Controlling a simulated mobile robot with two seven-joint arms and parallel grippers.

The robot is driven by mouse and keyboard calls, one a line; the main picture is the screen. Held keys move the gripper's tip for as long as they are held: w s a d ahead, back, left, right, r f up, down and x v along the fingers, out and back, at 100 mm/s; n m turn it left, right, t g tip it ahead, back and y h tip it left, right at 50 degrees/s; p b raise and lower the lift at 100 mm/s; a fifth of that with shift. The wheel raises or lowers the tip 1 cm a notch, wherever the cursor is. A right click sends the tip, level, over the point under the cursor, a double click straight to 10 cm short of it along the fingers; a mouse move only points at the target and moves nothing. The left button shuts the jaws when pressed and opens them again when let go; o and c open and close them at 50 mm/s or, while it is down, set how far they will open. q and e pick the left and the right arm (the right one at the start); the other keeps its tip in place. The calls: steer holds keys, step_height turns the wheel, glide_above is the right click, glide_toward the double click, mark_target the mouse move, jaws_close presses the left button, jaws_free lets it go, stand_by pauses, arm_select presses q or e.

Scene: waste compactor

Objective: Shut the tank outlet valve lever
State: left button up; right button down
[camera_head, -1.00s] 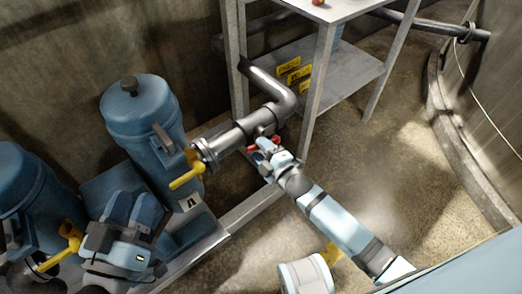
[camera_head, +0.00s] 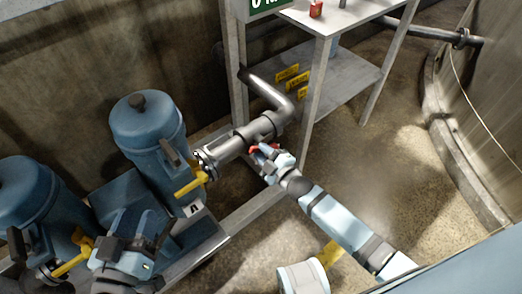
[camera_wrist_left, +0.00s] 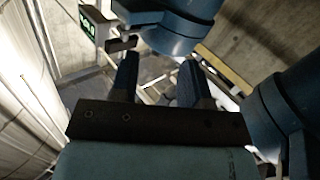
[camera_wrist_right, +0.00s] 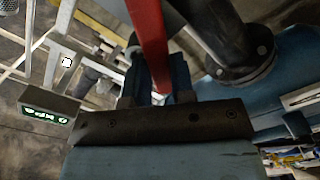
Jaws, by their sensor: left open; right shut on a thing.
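A red valve lever (camera_head: 256,148) sits by the grey steel pipe (camera_head: 240,138) in the middle of the head view. My right gripper (camera_head: 268,157) is shut on the lever, just below the pipe. In the right wrist view the red lever (camera_wrist_right: 147,30) runs down between the blue fingers (camera_wrist_right: 158,78). The lever's pivot and the valve body are mostly hidden. My left gripper (camera_head: 145,222) is open beside the blue vessels, low at left. In the left wrist view its fingers (camera_wrist_left: 157,80) stand apart with nothing between them.
A metal shelf table (camera_head: 325,85) stands behind the pipe. A curved tank wall (camera_head: 490,100) bounds the right.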

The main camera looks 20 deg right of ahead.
arm_select(q)
steer(key=s+a+f+g+y+p, duration=0.2)
steer(key=a+f+g+y+p, duration=0.1)
steer(key=f+p, duration=0.3)
steer(key=shift+s+a+f+g+p, duration=0.35)
steer(key=shift+a+f+g, duration=0.2)
steer(key=shift+f+g, duration=0.15)
arm_select(e)
steer(key=w+d+r+m, duration=0.2)
steer(key=d+m, duration=0.4)
steer(key=m, duration=0.4)
steer(key=shift+d+r, duration=0.15)
steer(key=shift+r, duration=0.5)
steer(key=shift+w+d+m, duration=0.1)
steer(key=shift+w+m, duration=0.05)
steer(key=shift+m, duration=0.15)
steer(key=c, duration=1)
jaws_free()
steer(key=shift+o, duration=0.2)
arm_select(q)
steer(key=shift+s+a+r+p, duration=0.1)
steer(key=shift+a+p, duration=0.15)
steer(key=shift+p, duration=0.75)
arm_select(e)
steer(key=v, duration=1.3)
steer(key=shift+s, duration=0.4)
steer(key=shift+d, duration=0.1)
